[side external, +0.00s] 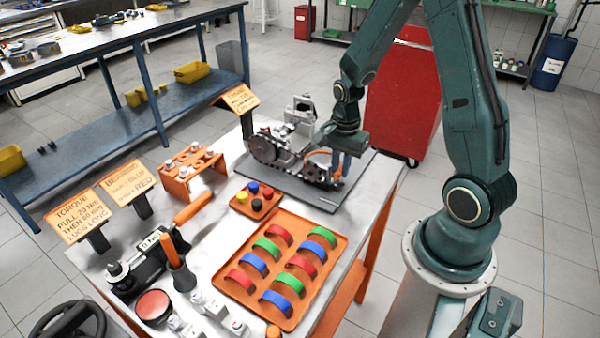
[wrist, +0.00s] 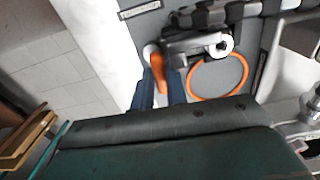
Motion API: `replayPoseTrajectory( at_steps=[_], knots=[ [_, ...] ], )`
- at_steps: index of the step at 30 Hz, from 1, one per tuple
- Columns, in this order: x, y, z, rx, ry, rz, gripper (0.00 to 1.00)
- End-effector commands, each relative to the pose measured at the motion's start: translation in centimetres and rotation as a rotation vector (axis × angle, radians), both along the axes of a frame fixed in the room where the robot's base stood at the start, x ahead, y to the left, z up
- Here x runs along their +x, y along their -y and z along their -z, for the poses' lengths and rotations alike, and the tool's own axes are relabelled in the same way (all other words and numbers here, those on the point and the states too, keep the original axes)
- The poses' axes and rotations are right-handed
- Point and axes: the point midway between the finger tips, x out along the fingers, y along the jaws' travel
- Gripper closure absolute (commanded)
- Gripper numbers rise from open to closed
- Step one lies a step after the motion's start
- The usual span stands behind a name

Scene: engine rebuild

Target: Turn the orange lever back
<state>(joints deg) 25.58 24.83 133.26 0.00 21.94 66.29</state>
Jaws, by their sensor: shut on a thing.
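The orange lever (wrist: 158,72) shows in the wrist view at the edge of the engine assembly (wrist: 200,45). My gripper (wrist: 159,88) has its two blue fingers on either side of the lever and is shut on it. In the side view my gripper (side external: 341,164) points down at the right end of the engine assembly (side external: 283,145), which sits on a dark grey plate (side external: 262,184). The lever itself cannot be made out clearly there. The gripper's palm covers the lower part of the wrist view.
An orange ring (wrist: 192,88) lies right of the fingers on the plate. In the side view, an orange tray (side external: 236,284) of coloured arcs and a small tray (side external: 240,204) of coloured caps stand in front. A red cabinet (side external: 402,100) stands behind my arm.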

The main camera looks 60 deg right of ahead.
Motion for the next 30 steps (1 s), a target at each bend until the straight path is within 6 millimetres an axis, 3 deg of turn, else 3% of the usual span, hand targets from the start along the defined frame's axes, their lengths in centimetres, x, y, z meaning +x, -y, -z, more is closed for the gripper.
replayPoseTrajectory(
  at_steps=[2, 3, 6, 20, 30],
  knots=[
    [0.0, 0.0, 0.0, 0.0, 0.001, 0.001, 1.0],
    [0.0, 0.0, -0.1, 0.0, 0.001, 0.001, 0.82],
    [0.0, 0.0, 0.0, 0.0, 0.001, 0.001, 0.64],
    [0.0, 0.0, -0.4, -0.001, 0.002, 0.002, 0.64],
    [0.1, 0.0, -3.2, -0.002, 0.005, 0.002, 0.64]
  ],
)
